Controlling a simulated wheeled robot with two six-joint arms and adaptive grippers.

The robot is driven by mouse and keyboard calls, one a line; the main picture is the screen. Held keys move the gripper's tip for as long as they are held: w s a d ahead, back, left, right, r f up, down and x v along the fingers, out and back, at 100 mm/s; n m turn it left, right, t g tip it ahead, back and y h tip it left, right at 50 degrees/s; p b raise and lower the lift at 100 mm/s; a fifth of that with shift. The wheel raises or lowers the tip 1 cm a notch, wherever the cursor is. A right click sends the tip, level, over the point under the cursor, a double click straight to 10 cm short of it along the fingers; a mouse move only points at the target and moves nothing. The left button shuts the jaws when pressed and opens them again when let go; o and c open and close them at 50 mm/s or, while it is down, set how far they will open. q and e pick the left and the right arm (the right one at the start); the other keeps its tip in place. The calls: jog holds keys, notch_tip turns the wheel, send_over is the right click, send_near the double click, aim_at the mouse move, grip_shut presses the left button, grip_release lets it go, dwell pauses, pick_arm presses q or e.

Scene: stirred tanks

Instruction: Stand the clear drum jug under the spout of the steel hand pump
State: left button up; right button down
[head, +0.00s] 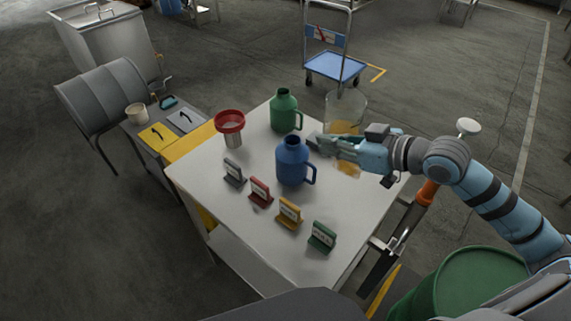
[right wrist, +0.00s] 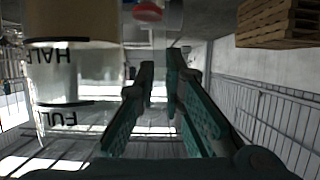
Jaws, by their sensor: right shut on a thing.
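The clear drum jug (head: 347,103) shows at the right back edge of the white table, with amber colour in it. My right gripper (head: 320,144) crosses in front of it and hides part. In the right wrist view, its clear wall (right wrist: 75,85) with upside-down HALF and FULL marks stands left of the fingers (right wrist: 165,90). The fingers are shut on the jug; the gripped part is hard to make out. What seems to be the steel hand pump (head: 404,226), with an orange collar, stands right of the table, partly behind my arm. Its spout is unclear. My left gripper is not visible.
A green jug (head: 285,112), a blue jug (head: 292,163) and a red-rimmed funnel (head: 230,122) stand on the white table (head: 240,205). Several coloured label stands line its front side. A green drum (head: 460,285) is at lower right; a blue cart (head: 335,67) stands behind.

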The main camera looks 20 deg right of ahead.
jog(key=shift+m+t+h, duration=0.4)
jog(key=shift+m+h, duration=0.1)
jog(key=f+b, duration=0.2)
jog(key=f, duration=0.4)
jog(key=w+d+f+b, duration=0.1)
jog(key=f+b, duration=0.1)
jog(key=f, duration=0.4)
jog(key=f+b, duration=0.2)
jog(key=f, duration=0.5)
jog(key=shift+w+d, duration=0.2)
jog(key=shift+w, duration=0.15)
jog(key=c, duration=2.1)
grip_release()
jog(key=shift+f, duration=0.15)
jog(key=o, duration=0.4)
